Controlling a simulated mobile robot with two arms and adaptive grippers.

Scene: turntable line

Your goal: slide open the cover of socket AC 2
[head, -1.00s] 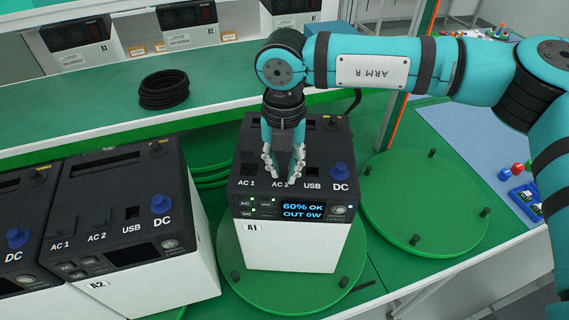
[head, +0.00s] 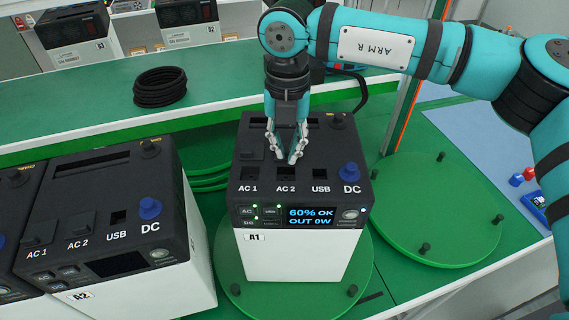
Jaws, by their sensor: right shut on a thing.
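The power unit A1 (head: 300,255) stands upright with its sockets on the black top. The AC 2 socket (head: 286,172) shows as a dark opening just behind its label. My right gripper (head: 286,160) points down behind this opening, its fingers shut on the AC 2 cover, which they mostly hide. The AC 1 socket (head: 248,174) beside it also shows a dark opening, with its cover (head: 252,155) behind it. My left gripper is not in view.
Unit A1 stands on a green turntable disc (head: 240,298). Unit A2 (head: 150,290) is close on the left. An empty green disc with pegs (head: 430,205) is on the right. A coiled black cable (head: 160,87) lies on the shelf behind.

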